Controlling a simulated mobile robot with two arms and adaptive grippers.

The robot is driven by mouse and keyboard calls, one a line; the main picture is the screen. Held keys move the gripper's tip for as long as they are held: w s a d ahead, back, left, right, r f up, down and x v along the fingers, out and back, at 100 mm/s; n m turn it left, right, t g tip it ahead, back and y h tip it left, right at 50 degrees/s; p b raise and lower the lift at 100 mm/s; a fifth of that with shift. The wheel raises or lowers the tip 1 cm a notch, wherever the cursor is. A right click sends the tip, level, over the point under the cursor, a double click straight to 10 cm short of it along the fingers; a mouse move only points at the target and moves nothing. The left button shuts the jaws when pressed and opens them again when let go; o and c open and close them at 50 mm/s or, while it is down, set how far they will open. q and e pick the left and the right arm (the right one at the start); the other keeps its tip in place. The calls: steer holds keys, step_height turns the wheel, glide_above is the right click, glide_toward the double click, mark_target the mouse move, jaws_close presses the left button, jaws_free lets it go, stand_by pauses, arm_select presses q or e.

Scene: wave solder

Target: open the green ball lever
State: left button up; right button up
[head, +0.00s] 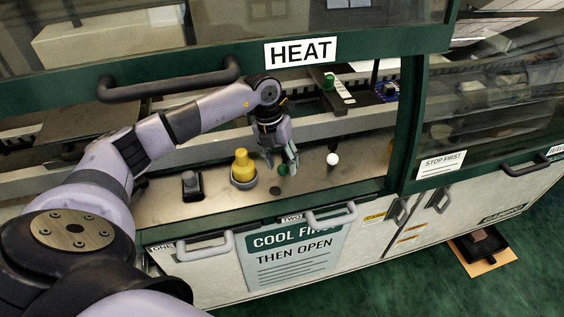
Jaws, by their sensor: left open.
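The green ball lever (283,169) shows as a small dark green ball low over the metal ledge, near the middle of the head view. A dark round spot lies on the ledge just below and left of it. My left gripper (281,161) reaches in from the left and points down, its two fingers spread. Its fingertips are at the green ball, one to the left and one to the right in the picture. I cannot tell whether they touch it. The ball's stem is hidden. My right gripper is not in view.
A yellow knob (243,167) stands close left of the gripper and a white ball (332,159) stands to the right. A dark switch (191,184) is further left. The green frame with the HEAT sign (300,52) spans above my arm.

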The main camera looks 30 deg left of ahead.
arm_select(q)
steer(key=shift+d+f, duration=0.1)
steer(key=shift+f, duration=0.65)
steer(key=shift+c, duration=0.2)
jaws_close()
